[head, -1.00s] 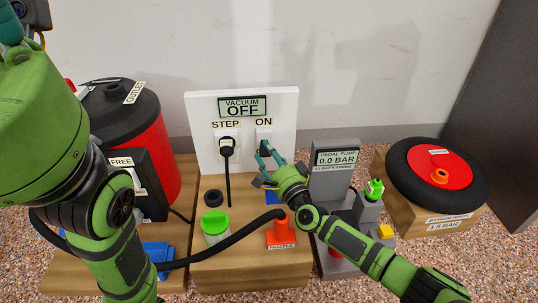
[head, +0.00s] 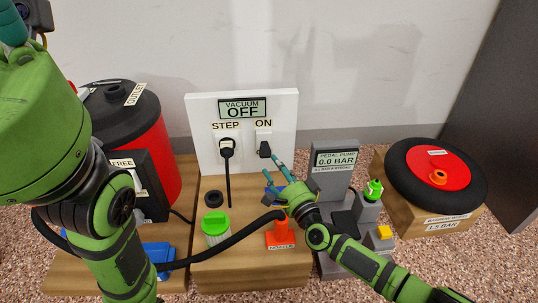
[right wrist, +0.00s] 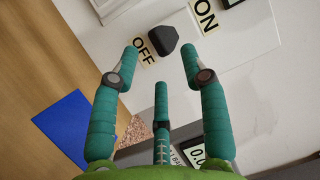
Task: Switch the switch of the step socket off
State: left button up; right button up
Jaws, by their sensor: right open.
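The step socket (head: 218,141) is on the white panel under the STEP label, with a black plug (head: 227,147) and cord in it. To its right, under the ON label, is a black switch (head: 264,149); in the right wrist view the switch (right wrist: 163,40) sits between the ON and OFF labels. I cannot tell which way it is tipped. The display (head: 242,108) reads VACUUM OFF. My right gripper (head: 274,171) is open and empty, below and right of the switch, apart from it. My left gripper (head: 28,25) shows partly at the top left, its fingertips cut off.
A red and black vacuum (head: 166,150) stands left. A green-lidded jar (head: 215,227), black hose (head: 240,225) and orange nozzle (head: 281,234) are on the wooden base. The pedal pump (head: 333,160) and wheel (head: 439,175) are to the right. The wall space above is clear.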

jog(key=shift+s+d+f, duration=0.4)
jog(key=shift+s, duration=0.55)
jog(key=shift+s+d+f, duration=0.4)
jog(key=shift+s+d, duration=0.05)
jog(key=shift+s, duration=0.45)
jog(key=shift+s+d+f, duration=0.4)
jog(key=shift+s, duration=0.55)
jog(key=shift+s+d+f, duration=0.25)
jog(key=shift+s, duration=0.3)
jog(key=shift+s+d+f, duration=0.2)
jog(key=shift+s+d, duration=0.05)
jog(key=shift+s, duration=0.25)
jog(key=v, duration=1.2)
jog(key=shift+f, duration=0.1)
